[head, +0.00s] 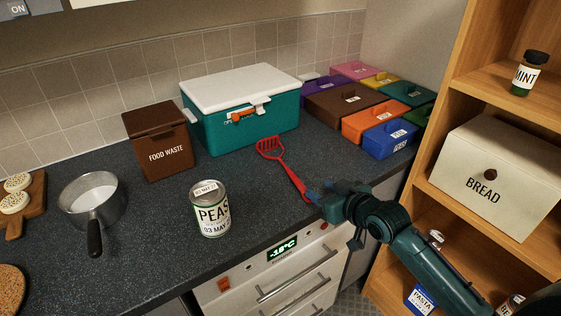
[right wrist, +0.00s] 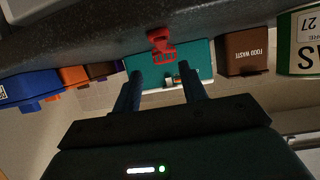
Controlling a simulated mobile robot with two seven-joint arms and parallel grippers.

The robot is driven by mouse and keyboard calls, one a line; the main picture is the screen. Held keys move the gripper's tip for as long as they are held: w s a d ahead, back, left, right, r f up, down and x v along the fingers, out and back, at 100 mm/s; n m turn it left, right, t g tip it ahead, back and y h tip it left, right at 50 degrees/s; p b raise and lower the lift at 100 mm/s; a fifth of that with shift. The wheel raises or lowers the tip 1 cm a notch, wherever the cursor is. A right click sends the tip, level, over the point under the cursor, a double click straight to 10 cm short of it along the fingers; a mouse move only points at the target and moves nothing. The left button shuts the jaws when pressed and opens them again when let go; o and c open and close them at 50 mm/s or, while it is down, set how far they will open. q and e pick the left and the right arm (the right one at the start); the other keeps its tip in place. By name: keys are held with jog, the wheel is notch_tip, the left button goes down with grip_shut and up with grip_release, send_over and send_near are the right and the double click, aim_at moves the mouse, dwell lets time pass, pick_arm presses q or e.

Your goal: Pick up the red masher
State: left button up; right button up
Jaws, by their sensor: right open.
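The red masher (head: 283,168) lies on the dark speckled countertop (head: 262,205). Its slotted head points toward the teal cool box and its handle toward the front edge. My right gripper (head: 313,193) is at the handle's near end by that edge. In the right wrist view, which looks upside down, the gripper (right wrist: 163,82) has its two fingers spread with nothing between them. The masher (right wrist: 160,40) appears there beyond the fingertips, centred between them. Whether a finger touches the handle cannot be told. My left gripper is not in view.
A peas can (head: 210,210) stands left of the masher. Behind are a brown food waste bin (head: 160,152) and a teal cool box (head: 240,115). Several coloured boxes (head: 365,125) stand back right. A pan (head: 92,198) is at left. A wooden shelf (head: 470,110) rises at right.

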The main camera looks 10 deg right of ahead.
aim_at(295, 178)
jog(key=x, duration=0.5)
jog(key=shift+w+f, duration=0.1)
jog(key=shift+w, duration=0.1)
jog(key=shift+a+p+x, duration=0.15)
jog(key=shift+x, duration=1.15)
jog(key=shift+a+p+x, duration=0.1)
jog(key=shift+p+x, duration=0.05)
jog(key=shift+x, duration=1.2)
jog(key=shift+s, duration=0.1)
grip_shut()
